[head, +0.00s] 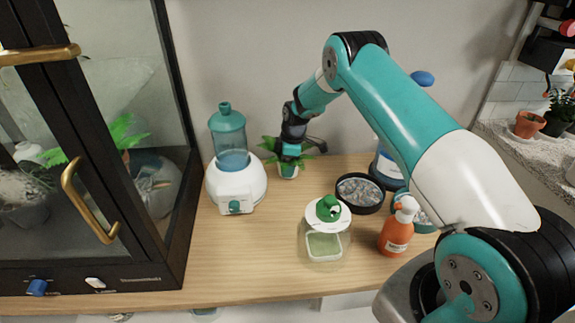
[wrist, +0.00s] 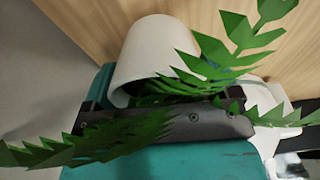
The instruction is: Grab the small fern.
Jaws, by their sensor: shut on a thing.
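The small fern (head: 302,160), with green fronds and a small white pot (head: 288,172), stands at the back of the wooden shelf near the wall. My gripper (head: 289,160) reaches down from above and is shut on the fern. In the wrist view the white pot (wrist: 150,45) lies right at the jaws, and fronds (wrist: 235,45) spread across and past them. The fronds hide part of the fingers, so the exact contact is not clear. In the head view the pot appears upright on or just above the shelf; I cannot tell which.
A white and teal humidifier (head: 235,180) stands just left of the fern. A dark bowl of gravel (head: 360,193), an orange pump bottle (head: 398,228) and a clear container with a green-knobbed lid (head: 325,240) are to the right. A glass cabinet (head: 160,200) fills the left.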

